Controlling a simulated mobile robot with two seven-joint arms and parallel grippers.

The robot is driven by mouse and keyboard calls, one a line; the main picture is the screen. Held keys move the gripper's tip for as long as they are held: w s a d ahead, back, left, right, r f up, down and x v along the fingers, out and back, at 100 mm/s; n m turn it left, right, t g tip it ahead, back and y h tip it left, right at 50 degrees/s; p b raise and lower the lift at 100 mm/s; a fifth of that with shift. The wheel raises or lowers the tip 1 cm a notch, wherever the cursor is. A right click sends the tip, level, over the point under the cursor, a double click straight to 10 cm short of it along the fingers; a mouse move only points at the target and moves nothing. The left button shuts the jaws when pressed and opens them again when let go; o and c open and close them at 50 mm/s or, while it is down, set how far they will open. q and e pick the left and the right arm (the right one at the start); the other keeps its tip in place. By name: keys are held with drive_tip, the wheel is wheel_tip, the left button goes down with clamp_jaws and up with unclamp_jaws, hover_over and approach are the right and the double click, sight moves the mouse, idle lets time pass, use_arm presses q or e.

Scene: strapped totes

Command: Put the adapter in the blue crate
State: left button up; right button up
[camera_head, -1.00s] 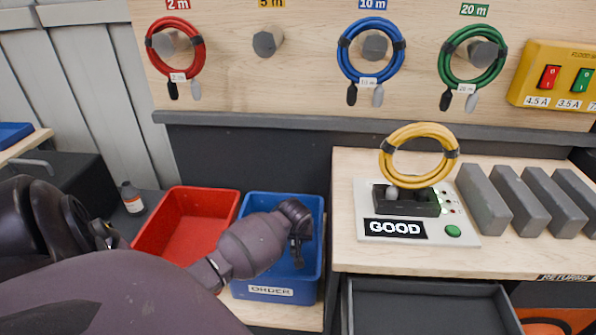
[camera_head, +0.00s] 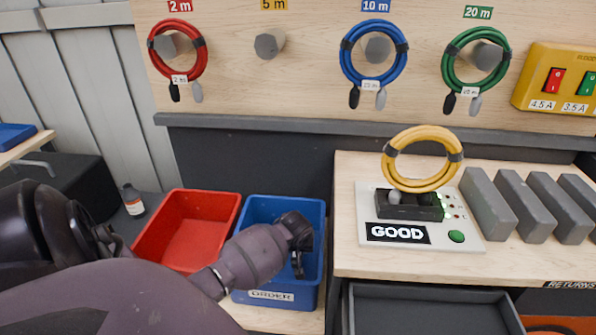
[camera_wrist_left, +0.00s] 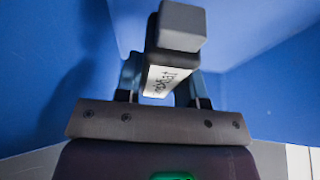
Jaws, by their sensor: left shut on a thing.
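The blue crate (camera_head: 258,209), labelled ORDER, sits left of the wooden bench. My left gripper (camera_head: 300,258) is over the crate's right part, pointing down into it. In the left wrist view the gripper (camera_wrist_left: 160,84) is shut on the adapter, a grey and dark block (camera_wrist_left: 181,24) with a white label. Blue crate walls (camera_wrist_left: 255,80) surround it in that view. In the head view the adapter is too small and hidden to make out clearly. I cannot tell whether it touches the crate floor. My right gripper is not in view.
A red crate (camera_head: 180,230) stands directly left of the blue one. The bench (camera_head: 350,250) edge rises on the right, with a GOOD tester (camera_head: 460,215) holding a yellow cable coil (camera_head: 390,160). Several grey blocks stand farther right. An open drawer (camera_head: 430,310) is below.

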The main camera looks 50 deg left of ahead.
use_arm(q)
drive_tip(key=o, duration=1)
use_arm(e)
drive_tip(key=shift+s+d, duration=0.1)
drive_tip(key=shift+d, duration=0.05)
use_arm(q)
drive_tip(key=shift+o, duration=0.2)
drive_tip(key=shift+r, duration=0.5)
drive_tip(key=p+v, duration=0.1)
drive_tip(key=v, duration=0.3)
drive_tip(key=shift+w+r+p, duration=0.1)
drive_tip(key=shift+r+p, duration=0.25)
drive_tip(key=shift+r, duration=0.05)
drive_tip(key=p+v, duration=0.2)
drive_tip(key=v, duration=0.5)
drive_tip(key=shift+s+r, duration=0.2)
drive_tip(key=shift+r, duration=0.05)
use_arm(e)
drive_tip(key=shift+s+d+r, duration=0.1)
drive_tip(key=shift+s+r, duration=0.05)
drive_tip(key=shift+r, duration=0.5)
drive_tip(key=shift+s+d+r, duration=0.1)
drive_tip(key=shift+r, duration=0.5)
use_arm(q)
drive_tip(key=shift+d, duration=0.1)
